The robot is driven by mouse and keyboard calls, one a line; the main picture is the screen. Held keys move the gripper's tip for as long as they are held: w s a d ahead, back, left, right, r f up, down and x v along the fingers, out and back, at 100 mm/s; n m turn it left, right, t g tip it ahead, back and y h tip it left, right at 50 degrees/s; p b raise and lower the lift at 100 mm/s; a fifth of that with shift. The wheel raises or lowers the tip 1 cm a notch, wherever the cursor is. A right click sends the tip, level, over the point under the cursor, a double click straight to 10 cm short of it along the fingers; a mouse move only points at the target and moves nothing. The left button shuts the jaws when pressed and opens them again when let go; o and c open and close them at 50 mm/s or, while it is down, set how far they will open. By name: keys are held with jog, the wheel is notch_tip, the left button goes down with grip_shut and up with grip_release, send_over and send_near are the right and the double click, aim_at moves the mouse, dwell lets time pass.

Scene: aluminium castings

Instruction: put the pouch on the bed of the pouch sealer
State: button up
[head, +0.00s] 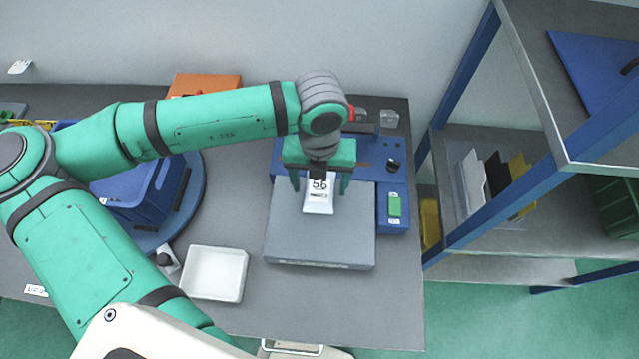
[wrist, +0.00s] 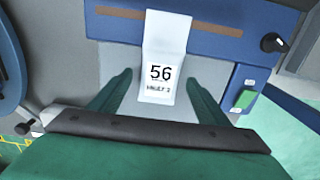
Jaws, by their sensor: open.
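The white pouch (head: 319,197), printed 56, lies on the grey bed (head: 290,237) of the blue pouch sealer (head: 393,222). In the wrist view the pouch (wrist: 162,80) lies flat with its far end against the sealer's blue bar (wrist: 215,23). My gripper (head: 319,187) is above the bed at the pouch, with one finger on each side of it. In the wrist view the fingers of my gripper (wrist: 158,92) are spread wide and stand apart from the pouch. The palm hides part of the pouch in the head view.
A white tray (head: 215,274) stands on the bench left of the sealer. A blue bin (head: 140,203) sits on a round blue turntable (head: 193,200) behind my arm. An orange box (head: 205,82) is at the back. A blue-framed shelf (head: 480,222) rises close on the right.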

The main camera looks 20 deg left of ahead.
aim_at(319, 190)
notch_tip(319, 190, up, 11)
dwell(0.3)
jog(key=shift+f, duration=0.1)
dwell(0.4)
